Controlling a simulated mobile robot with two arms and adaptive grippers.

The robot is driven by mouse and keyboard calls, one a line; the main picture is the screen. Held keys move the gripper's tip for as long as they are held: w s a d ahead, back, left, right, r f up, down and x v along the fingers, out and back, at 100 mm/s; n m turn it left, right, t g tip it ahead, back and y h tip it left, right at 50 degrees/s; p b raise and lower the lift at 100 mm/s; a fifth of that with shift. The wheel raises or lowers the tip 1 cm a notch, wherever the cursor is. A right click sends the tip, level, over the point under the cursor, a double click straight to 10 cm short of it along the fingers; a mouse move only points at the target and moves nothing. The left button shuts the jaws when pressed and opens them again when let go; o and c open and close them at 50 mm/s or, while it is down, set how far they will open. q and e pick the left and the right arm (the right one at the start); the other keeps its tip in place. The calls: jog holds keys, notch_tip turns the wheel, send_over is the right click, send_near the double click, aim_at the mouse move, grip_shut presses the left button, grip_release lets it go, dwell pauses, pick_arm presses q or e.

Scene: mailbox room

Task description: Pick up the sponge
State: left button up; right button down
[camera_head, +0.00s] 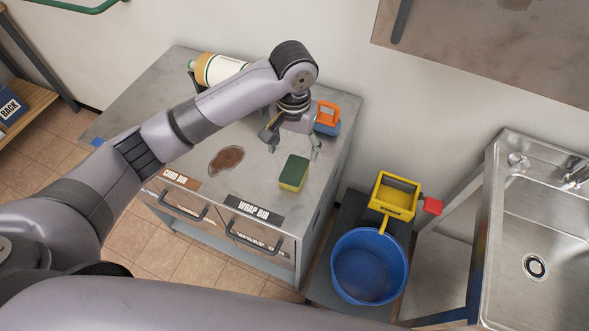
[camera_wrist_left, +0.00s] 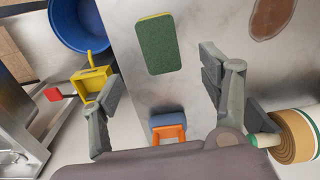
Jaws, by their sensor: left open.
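The sponge (camera_head: 294,173) is a green and yellow block lying flat on the metal top of the cabinet, near its front right edge. In the left wrist view the sponge (camera_wrist_left: 157,44) lies green side up, beyond the fingertips and between their lines. My left gripper (camera_head: 293,140) is above the cabinet top, just behind the sponge. Its fingers are spread apart with nothing between them, as the left wrist view (camera_wrist_left: 158,85) also shows. It does not touch the sponge. My right gripper is not in view.
An orange-handled blue tool (camera_head: 327,117) stands behind the gripper. A roll (camera_head: 217,69) lies at the back left, and a brown stain (camera_head: 226,159) marks the cabinet top (camera_head: 185,130). A blue bucket (camera_head: 369,266) and yellow wringer (camera_head: 396,196) stand right of the cabinet, before a steel sink (camera_head: 550,215).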

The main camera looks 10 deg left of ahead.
aim_at(294, 170)
pick_arm(q)
notch_tip(294, 170, down, 4)
jog(key=shift+w+r, duration=0.1)
jog(key=shift+r, duration=0.15)
jog(key=shift+w+f+p, duration=0.1)
jog(key=shift+f+p, duration=0.2)
jog(key=shift+f, duration=0.7)
notch_tip(294, 170, down, 4)
jog(key=shift+f+p, duration=0.2)
jog(key=shift+p, duration=0.6)
jog(key=shift+f, duration=0.3)
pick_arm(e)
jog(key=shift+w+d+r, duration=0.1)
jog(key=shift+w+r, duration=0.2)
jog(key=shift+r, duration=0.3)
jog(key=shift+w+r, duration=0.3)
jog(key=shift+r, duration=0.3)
pick_arm(q)
jog(key=shift+c, duration=0.4)
jog(key=c, duration=0.7)
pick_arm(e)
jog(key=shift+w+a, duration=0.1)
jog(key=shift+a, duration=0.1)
